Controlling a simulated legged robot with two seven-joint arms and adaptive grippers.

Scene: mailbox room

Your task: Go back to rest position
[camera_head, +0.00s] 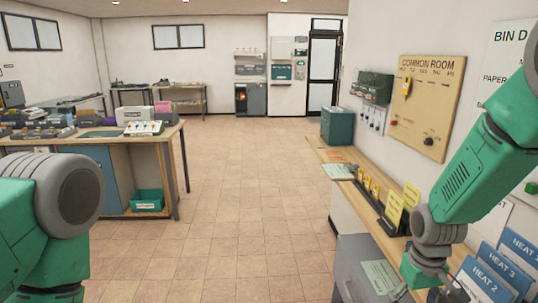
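My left arm shows at the left edge as green links with a large grey joint; its gripper is outside the picture. My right arm comes in from the upper right and bends down at a grey wrist joint over the right-hand counter (373,211). Only a dark part of my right gripper (450,292) shows at the bottom edge, beside the blue HEAT folders (497,272). Its fingertips are cut off or unclear, so I cannot tell if it is open or holding anything.
A grey metal box (362,262) stands below the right arm. Yellow cards (394,212) and a green bin (337,126) stand on the counter. A cluttered workbench (150,140) is at the left, with a green crate (147,201) beneath. The tiled floor between is clear.

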